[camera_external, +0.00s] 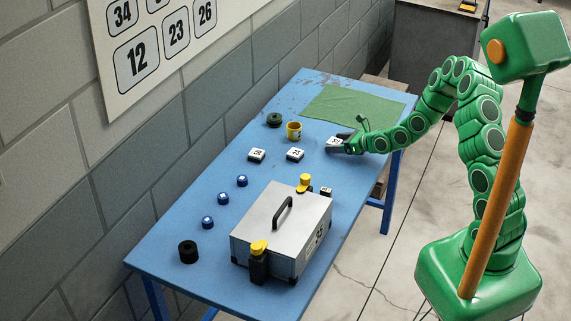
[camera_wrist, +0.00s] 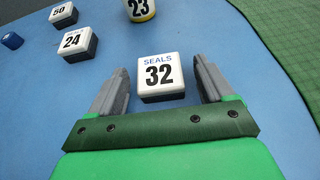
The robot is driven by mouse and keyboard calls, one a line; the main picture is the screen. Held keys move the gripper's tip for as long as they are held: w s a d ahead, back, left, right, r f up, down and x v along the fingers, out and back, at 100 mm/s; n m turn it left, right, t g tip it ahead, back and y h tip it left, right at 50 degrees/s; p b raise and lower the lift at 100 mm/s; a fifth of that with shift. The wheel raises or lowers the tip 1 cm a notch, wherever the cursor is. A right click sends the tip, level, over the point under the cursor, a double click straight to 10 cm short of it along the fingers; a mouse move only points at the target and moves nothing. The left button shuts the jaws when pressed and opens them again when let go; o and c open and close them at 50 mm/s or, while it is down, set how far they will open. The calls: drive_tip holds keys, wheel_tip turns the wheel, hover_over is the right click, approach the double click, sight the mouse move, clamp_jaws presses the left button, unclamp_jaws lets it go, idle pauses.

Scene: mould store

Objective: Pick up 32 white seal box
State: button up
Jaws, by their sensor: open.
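The white seal box marked 32 (camera_wrist: 160,77) sits flat on the blue table, its label facing up in the wrist view. It has a white top and a dark base. In the external view the box (camera_external: 333,143) is at the table's right side, partly hidden by my gripper (camera_external: 345,141). In the wrist view my gripper (camera_wrist: 159,84) is open, with one grey finger on each side of the box. A small gap shows between each finger and the box. Nothing is held.
A white box marked 24 (camera_wrist: 76,43), a box marked 50 (camera_wrist: 63,14) and a yellow container marked 23 (camera_wrist: 140,9) stand beyond. A green cloth (camera_external: 352,107) lies at the far end. A large grey case (camera_external: 270,228) stands nearer on the blue table (camera_external: 190,243).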

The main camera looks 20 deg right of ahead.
drive_tip(key=shift+c, duration=0.2)
drive_tip(key=c, duration=1)
drive_tip(key=shift+r, duration=0.15)
